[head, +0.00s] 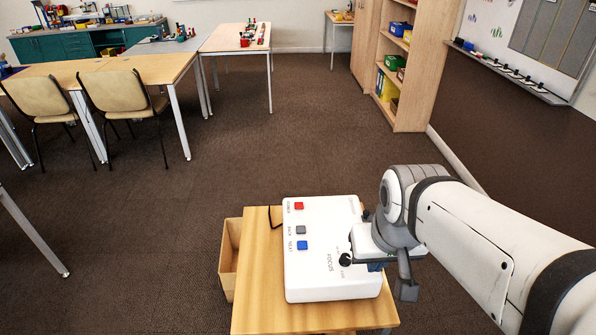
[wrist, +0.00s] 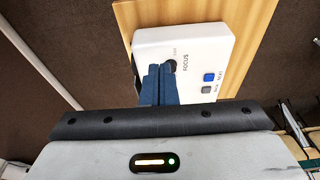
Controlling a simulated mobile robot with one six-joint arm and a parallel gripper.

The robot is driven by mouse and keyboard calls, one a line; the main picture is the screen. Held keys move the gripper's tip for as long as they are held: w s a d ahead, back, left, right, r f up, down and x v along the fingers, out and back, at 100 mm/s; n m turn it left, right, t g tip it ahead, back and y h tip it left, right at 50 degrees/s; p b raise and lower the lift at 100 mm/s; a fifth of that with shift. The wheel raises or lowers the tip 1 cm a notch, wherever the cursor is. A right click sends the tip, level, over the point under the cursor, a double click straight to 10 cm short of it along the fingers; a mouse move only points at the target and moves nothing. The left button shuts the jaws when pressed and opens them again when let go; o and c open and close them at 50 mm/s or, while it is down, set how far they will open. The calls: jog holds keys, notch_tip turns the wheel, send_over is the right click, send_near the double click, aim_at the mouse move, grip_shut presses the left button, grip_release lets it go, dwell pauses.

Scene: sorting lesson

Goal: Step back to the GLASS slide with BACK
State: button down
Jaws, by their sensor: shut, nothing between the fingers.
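A white projector box (head: 325,275) lies on a small wooden stand. Its face carries a red button (head: 299,206), a grey button (head: 300,230) beside the BACK label and a blue button (head: 302,245) beside NEXT. In the wrist view the grey button (wrist: 207,89) and blue button (wrist: 209,77) lie right of my fingers. My gripper (head: 376,266) is shut and empty at the box's right side, by the black FOCUS knob (head: 345,259). In the wrist view its blue fingers (wrist: 158,83) overlap the box's left part; contact cannot be told. No projected slide is in view.
The wooden stand (head: 262,300) has an open side compartment (head: 229,260). Two chairs (head: 125,95) stand by desks at the left. A bookshelf (head: 414,70) and whiteboard (head: 520,40) are at the right. The brown carpet between them is clear.

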jog(key=shift+s+a, duration=0.1)
jog(key=n+t+h+p, duration=0.3)
jog(key=n+h+p, duration=0.4)
jog(key=n, duration=0.9)
send_over(297, 231)
notch_tip(297, 231, down, 3)
jog(key=shift+f, duration=0.1)
notch_tip(297, 231, down, 8)
jog(key=b, duration=0.5)
jog(key=shift+b, duration=0.3)
jog(key=shift+f+b, duration=0.4)
jog(key=shift+b, duration=0.05)
jog(key=shift+f, duration=0.1)
